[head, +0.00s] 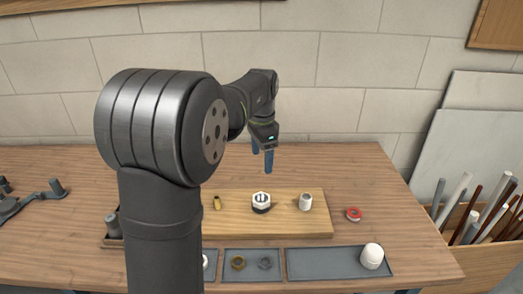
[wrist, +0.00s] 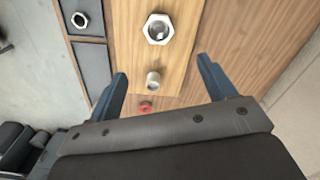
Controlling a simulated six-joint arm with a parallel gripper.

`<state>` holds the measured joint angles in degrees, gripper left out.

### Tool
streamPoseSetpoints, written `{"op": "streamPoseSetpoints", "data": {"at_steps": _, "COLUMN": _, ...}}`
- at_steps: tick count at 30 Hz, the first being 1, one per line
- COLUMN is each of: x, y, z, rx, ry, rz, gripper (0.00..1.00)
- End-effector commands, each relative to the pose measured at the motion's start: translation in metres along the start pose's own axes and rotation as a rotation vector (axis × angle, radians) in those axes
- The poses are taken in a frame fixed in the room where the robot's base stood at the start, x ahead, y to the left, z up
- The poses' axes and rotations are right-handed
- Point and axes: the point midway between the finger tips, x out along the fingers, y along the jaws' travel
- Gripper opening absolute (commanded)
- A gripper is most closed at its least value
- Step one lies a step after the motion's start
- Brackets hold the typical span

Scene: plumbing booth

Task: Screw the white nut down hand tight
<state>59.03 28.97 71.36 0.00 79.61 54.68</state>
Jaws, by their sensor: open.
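The white nut (head: 261,198) is a hexagonal ring at the middle of the wooden board (head: 290,226). In the wrist view the white nut (wrist: 159,28) shows at the top, with a round opening and something pale inside it. I cannot tell how far down it sits. My gripper (head: 262,163) is open and empty, above and behind the board in the head view. In the wrist view its two blue fingers (wrist: 163,78) stand wide apart, with the nut beyond them and not between them.
A pale cylinder (head: 305,202) stands on the board right of the nut, and a small brass piece (head: 217,203) is to its left. A red ring (head: 353,214) lies on the table. Grey trays (head: 300,274) at the front hold rings and a white cap (head: 372,256).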

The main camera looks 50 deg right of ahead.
Motion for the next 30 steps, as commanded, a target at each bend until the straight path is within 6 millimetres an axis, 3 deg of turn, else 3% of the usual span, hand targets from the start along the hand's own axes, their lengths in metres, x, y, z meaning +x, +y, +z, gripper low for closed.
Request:
{"op": "streamPoseSetpoints", "data": {"at_steps": 6, "x": -0.02, "y": 0.002, "z": 0.001, "rx": -0.17, "ry": 0.0, "rz": 0.0, "gripper": 0.76}}
{"op": "streamPoseSetpoints", "data": {"at_steps": 11, "x": -0.01, "y": 0.002, "z": 0.001, "rx": -0.184, "ry": -0.002, "rz": 0.003, "gripper": 0.76}}
{"op": "streamPoseSetpoints", "data": {"at_steps": 30, "x": 0.114, "y": 0.003, "z": 0.002, "rx": -0.181, "ry": -0.003, "rz": 0.004, "gripper": 0.76}}
